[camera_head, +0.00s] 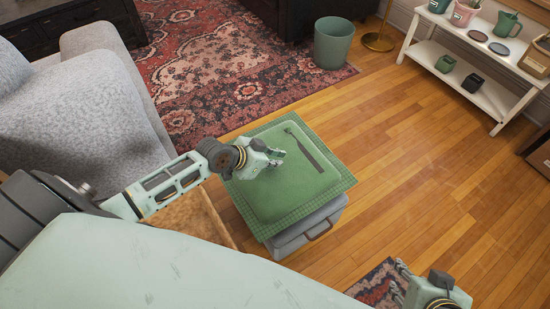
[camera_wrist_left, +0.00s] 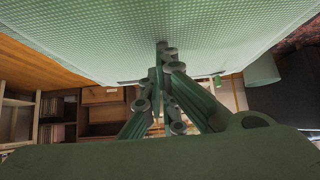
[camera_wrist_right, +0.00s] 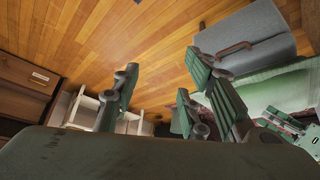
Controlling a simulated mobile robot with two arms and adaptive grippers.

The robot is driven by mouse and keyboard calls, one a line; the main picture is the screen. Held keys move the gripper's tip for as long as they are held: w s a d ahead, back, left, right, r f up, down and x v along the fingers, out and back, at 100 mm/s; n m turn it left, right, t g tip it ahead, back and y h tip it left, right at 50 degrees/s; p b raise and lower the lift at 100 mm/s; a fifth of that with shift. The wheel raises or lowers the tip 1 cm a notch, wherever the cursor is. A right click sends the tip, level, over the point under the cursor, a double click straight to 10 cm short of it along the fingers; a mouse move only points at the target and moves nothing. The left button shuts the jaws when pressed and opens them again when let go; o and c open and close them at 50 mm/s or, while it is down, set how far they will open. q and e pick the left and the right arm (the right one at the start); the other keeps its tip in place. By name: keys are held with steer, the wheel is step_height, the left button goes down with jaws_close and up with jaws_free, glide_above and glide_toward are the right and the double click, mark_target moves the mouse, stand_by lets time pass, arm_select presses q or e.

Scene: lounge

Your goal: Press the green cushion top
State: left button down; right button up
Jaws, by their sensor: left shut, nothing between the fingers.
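The green cushion (camera_head: 265,196) lies on a green checked cloth over a grey box-shaped stool in the head view. My left gripper (camera_head: 279,158) is over the cushion's upper middle, its fingers shut and empty. In the left wrist view its closed fingertips (camera_wrist_left: 161,46) are seen against the pale green textured cushion (camera_wrist_left: 90,35). I cannot tell whether they touch it.
The green cloth (camera_head: 340,172) overhangs the grey stool (camera_head: 300,235). A grey armchair (camera_head: 80,105) stands at left, a patterned rug (camera_head: 230,70) and green bin (camera_head: 333,43) behind. A white shelf (camera_head: 465,75) is at upper right. Wooden floor right of the stool is clear.

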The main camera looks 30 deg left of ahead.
arm_select(q)
steer(key=v, duration=0.6)
steer(key=shift+s+a+f, duration=0.1)
steer(key=shift+s+a, duration=0.1)
steer(key=shift+s, duration=0.05)
steer(key=shift+s+r, duration=0.15)
steer(key=shift+r, duration=0.2)
